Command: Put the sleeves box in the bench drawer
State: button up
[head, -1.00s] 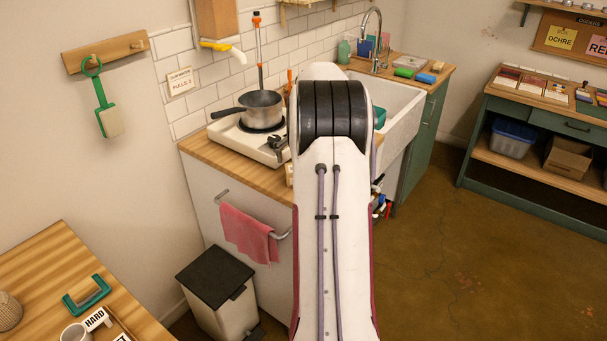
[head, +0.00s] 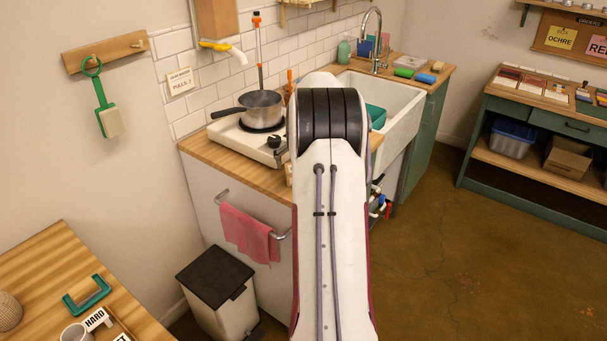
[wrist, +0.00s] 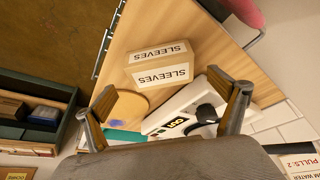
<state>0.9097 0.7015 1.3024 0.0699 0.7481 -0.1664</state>
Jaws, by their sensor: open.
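The sleeves box (wrist: 158,66) is a tan carton with white SLEEVES labels on two faces. In the wrist view it sits on the wooden counter, beyond my gripper (wrist: 166,86). My gripper is open, its fingers apart and nothing between them. The box lies ahead of the gap between the fingers, not touching them. In the head view my arm hides most of the gripper and the box. The bench drawer (head: 560,124) is a green front with a dark handle on the bench at the right, and it looks shut.
A pink towel (head: 248,234) hangs on the counter front. Open floor (head: 450,260) lies between counter and bench.

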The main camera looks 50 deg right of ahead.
jog(key=shift+x, duration=2.25)
jog(key=shift+w+r, duration=0.1)
jog(key=c, duration=1.4)
jog(key=shift+r, duration=0.1)
jog(key=shift+r, duration=4.95)
